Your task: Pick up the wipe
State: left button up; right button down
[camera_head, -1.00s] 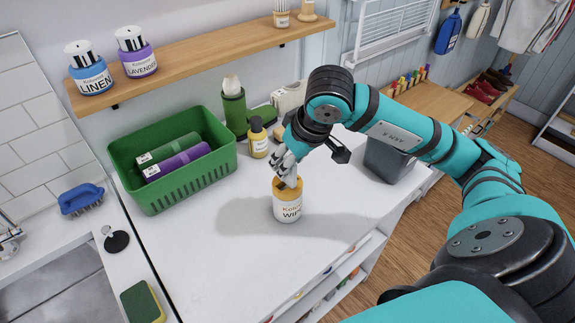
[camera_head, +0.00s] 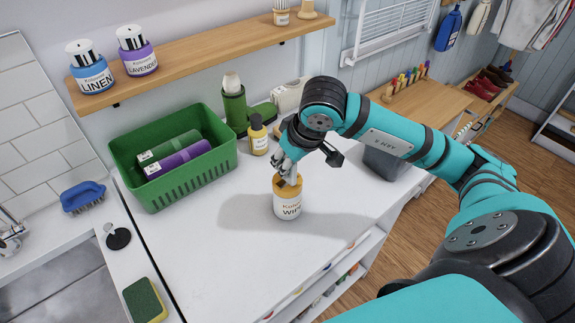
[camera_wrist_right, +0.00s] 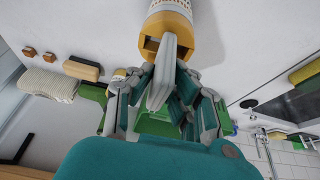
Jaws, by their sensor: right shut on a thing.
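A white canister with an orange lid and a label reading "WIP" (camera_head: 287,206) stands upright on the white counter. In the right wrist view the canister (camera_wrist_right: 178,22) is at the top, its lid opening facing my fingers. The pale grey wipe (camera_wrist_right: 160,78) sticks out of that opening, between the fingers. My right gripper (camera_head: 288,181) is right above the lid, pointing down, and is shut on the wipe. In the head view the fingers mostly hide the wipe. My left gripper is not in view.
A dark grey bin (camera_head: 385,163) is at the right. The counter's front is clear.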

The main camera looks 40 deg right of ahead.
jog(key=shift+r, duration=0.15)
jog(key=shift+r+b, duration=0.4)
jog(key=shift+r, duration=0.2)
notch_tip(320, 180, up, 2)
jog(key=shift+r+b, duration=0.1)
jog(key=shift+b, duration=0.4)
jog(key=s+d+r+b, duration=0.1)
jog(key=s+b, duration=1.3)
jog(key=s, duration=0.2)
jog(key=shift+d+r, duration=0.15)
